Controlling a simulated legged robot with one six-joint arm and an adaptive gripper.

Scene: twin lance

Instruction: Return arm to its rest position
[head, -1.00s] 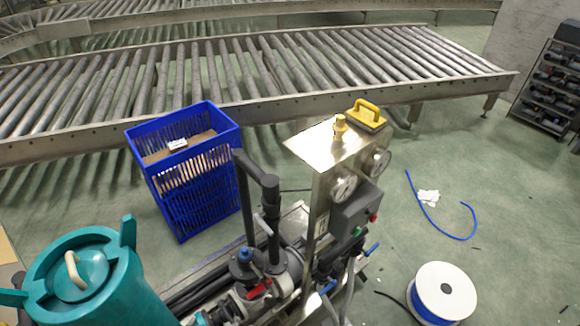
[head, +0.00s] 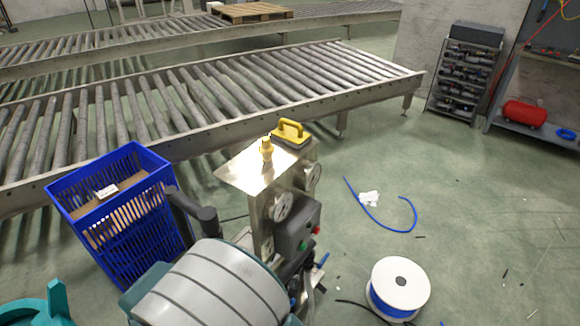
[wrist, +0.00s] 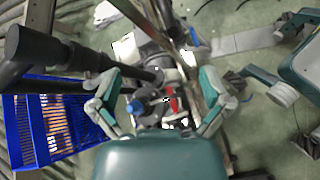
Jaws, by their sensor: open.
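My gripper (wrist: 162,98) is open and empty in the wrist view, its two fingers spread wide. Beyond the gap between them are the pump's pipework, a red lever (wrist: 173,100) and a blue knob (wrist: 134,106). In the head view, a rounded grey and teal part of my arm (head: 215,285) is at the bottom centre, in front of the pump unit. My gripper's fingers do not show in the head view.
A steel pump stand (head: 257,170) with gauges, a yellow fitting (head: 266,150) and a yellow-handled tool (head: 289,131) stands close.

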